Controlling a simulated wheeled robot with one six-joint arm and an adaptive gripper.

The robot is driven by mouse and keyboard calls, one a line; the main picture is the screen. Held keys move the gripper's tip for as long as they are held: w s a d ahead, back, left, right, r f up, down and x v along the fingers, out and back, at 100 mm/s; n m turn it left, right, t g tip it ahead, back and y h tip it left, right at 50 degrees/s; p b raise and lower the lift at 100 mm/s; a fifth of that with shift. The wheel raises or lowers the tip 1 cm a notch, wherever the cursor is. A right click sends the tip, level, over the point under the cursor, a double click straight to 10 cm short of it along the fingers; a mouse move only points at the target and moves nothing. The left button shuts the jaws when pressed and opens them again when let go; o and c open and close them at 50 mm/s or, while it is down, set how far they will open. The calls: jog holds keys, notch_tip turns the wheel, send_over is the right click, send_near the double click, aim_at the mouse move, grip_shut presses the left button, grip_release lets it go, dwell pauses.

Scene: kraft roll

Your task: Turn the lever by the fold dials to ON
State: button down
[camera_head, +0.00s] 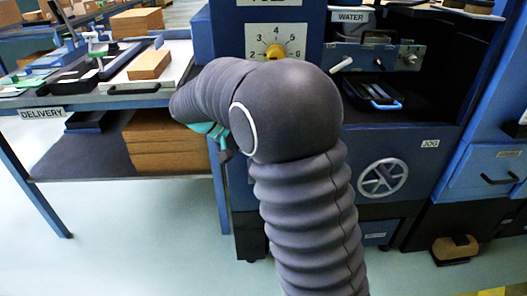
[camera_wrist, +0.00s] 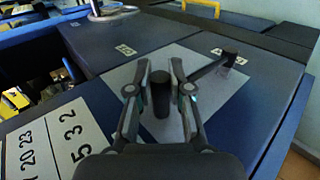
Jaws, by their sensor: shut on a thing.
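In the wrist view, my gripper (camera_wrist: 160,82) has its two fingers closed around the upright dark cylindrical handle of the lever (camera_wrist: 160,98). A dark bar runs from behind the right finger to a round dark end (camera_wrist: 230,57) at the upper right and appears to be part of the same lever. Beneath lies a pale grey plate (camera_wrist: 205,105) with small labels too blurred to read. In the head view my own arm hides the lever and most of the gripper. One fold dial (camera_head: 275,50), yellow with numbers around it, shows on the blue panel above my arm.
A number panel (camera_wrist: 62,140) shows at the lower left of the wrist view. In the head view, the delivery table (camera_head: 90,101) with brown stacks stands left. To the right are the WATER panel (camera_head: 372,55), a blue-handled tray (camera_head: 372,95) and the JOG handwheel (camera_head: 383,179).

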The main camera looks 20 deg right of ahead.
jog(key=shift+a, duration=0.35)
jog(key=shift+f, duration=0.1)
jog(key=c, duration=1.1)
grip_release()
jog(key=shift+w+a, duration=0.1)
jog(key=shift+o, duration=0.2)
jog(key=v, duration=1.2)
jog(key=shift+w, duration=0.1)
